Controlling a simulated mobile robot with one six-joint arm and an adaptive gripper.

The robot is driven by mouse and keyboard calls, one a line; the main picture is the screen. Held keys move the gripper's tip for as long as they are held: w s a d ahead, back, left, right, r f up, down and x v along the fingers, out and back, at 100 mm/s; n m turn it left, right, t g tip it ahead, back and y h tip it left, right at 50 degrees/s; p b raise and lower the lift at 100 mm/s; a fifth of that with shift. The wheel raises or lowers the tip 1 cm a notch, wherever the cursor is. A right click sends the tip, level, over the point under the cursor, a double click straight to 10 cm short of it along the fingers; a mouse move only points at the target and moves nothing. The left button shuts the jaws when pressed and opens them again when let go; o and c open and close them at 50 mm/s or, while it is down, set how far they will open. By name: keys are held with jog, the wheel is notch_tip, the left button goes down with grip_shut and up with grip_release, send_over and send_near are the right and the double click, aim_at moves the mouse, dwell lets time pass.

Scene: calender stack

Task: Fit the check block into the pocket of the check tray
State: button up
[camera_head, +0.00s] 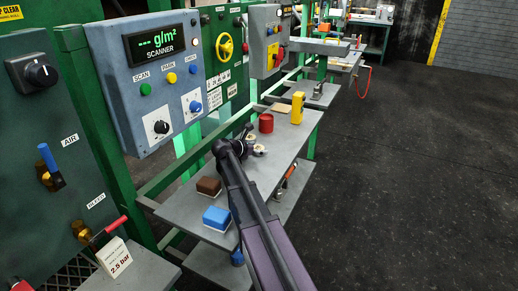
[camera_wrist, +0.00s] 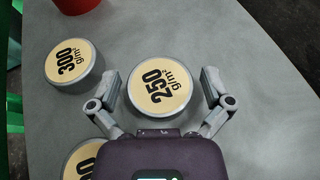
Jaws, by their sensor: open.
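A round block with a cream top marked "250 g/m²" (camera_wrist: 160,86) stands on the grey bench in the wrist view. My gripper (camera_wrist: 161,78) is open, with one finger on each side of this block and small gaps visible. A similar block marked "300 g/m²" (camera_wrist: 72,62) stands to the left. A third round block (camera_wrist: 82,158) is partly hidden at the lower left, its number cut off. In the head view, my gripper (camera_head: 248,140) is over the middle of the bench beside pale round blocks (camera_head: 259,149). I cannot make out a check tray or its pocket.
A red cup (camera_head: 266,123) and a yellow item (camera_head: 297,107) stand farther along the bench. Brown (camera_head: 208,187) and blue (camera_head: 216,218) blocks lie at its near end. The scanner panel (camera_head: 160,70) and green frame line the left. Dark floor (camera_head: 420,180) is free on the right.

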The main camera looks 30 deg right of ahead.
jog(key=shift+r, duration=0.2)
jog(key=p+v, duration=0.4)
jog(key=v, duration=0.6)
jog(key=shift+a+r, duration=0.15)
jog(key=shift+a, duration=0.05)
jog(key=shift+p+v, duration=0.45)
jog(key=shift+v, duration=0.3)
